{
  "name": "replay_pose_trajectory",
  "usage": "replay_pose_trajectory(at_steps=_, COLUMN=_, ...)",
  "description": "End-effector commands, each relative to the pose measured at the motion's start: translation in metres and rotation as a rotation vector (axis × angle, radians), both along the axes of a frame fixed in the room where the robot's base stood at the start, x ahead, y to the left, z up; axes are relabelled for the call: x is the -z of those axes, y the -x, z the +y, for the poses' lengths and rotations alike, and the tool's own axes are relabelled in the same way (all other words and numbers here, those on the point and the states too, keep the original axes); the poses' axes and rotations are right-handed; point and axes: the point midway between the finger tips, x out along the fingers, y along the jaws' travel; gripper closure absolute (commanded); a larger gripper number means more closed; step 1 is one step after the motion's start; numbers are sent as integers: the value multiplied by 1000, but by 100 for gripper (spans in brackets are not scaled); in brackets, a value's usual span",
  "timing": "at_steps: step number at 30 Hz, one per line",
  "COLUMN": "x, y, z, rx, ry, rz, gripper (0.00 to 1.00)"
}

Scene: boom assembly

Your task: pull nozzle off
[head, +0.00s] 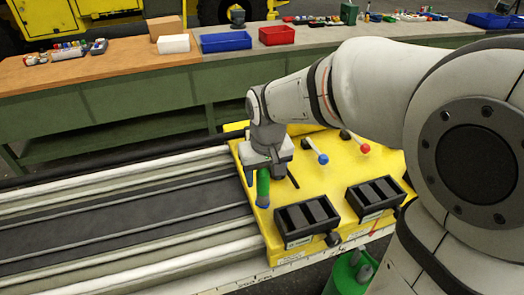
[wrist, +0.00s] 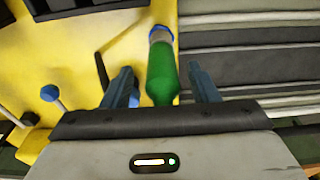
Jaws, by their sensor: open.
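The nozzle (head: 263,187) looks like a green cylinder and stands at the left part of the yellow panel, with a blue-grey collar at its lower end. In the wrist view the green nozzle (wrist: 161,75) lies between my two fingers, and its blue-grey collar shows beyond it. My gripper (head: 266,171) is open and points down over the nozzle. In the wrist view my gripper (wrist: 160,75) shows a gap on both sides of the green body. The nozzle's upper end is partly hidden by my gripper in the head view.
The yellow panel (head: 290,177) carries a blue-knobbed lever (head: 322,158), a red-knobbed lever (head: 364,148) and two black trays (head: 306,219) (head: 375,197). Grey rails (head: 120,215) run to the left. A bench with bins (head: 226,41) stands behind.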

Motion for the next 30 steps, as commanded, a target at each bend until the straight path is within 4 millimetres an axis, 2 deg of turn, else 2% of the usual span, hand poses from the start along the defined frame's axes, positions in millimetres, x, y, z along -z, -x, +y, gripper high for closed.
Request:
replay_pose_trajectory(at_steps=3, x=17, y=-1, z=2, rx=-5, ry=2, rz=4, gripper=46)
replay_pose_trajectory(at_steps=7, x=28, y=-2, z=4, rx=-7, ry=0, rz=2, gripper=46)
replay_pose_trajectory(at_steps=18, x=33, y=-2, z=5, rx=-9, ry=0, rz=0, gripper=47)
replay_pose_trajectory(at_steps=30, x=33, y=-2, z=5, rx=-9, ry=0, rz=-1, gripper=80)
